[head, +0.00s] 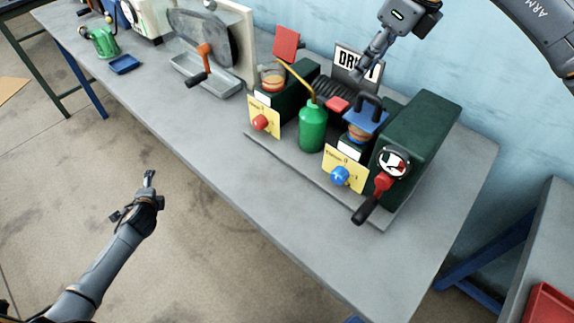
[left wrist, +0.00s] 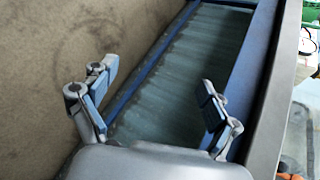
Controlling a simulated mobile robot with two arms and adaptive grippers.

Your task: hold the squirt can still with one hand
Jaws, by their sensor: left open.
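The green squirt can (head: 312,130) stands upright on the workbench (head: 215,135) in the head view, between two yellow-labelled stations. Its thin orange spout slants up to the left. My left gripper (head: 149,180) is low on the left, out over the floor in front of the bench, well apart from the can. In the left wrist view the left gripper (left wrist: 155,97) is open and empty, fingers spread wide. My right gripper (head: 372,62) hangs above and behind the can near the sign; its finger opening is unclear. Nothing touches the can.
A red knob (head: 260,122) and a blue knob (head: 340,176) flank the can. A dark green box (head: 425,135) with a red-and-black crank (head: 375,198) stands to the right. The bench front is clear.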

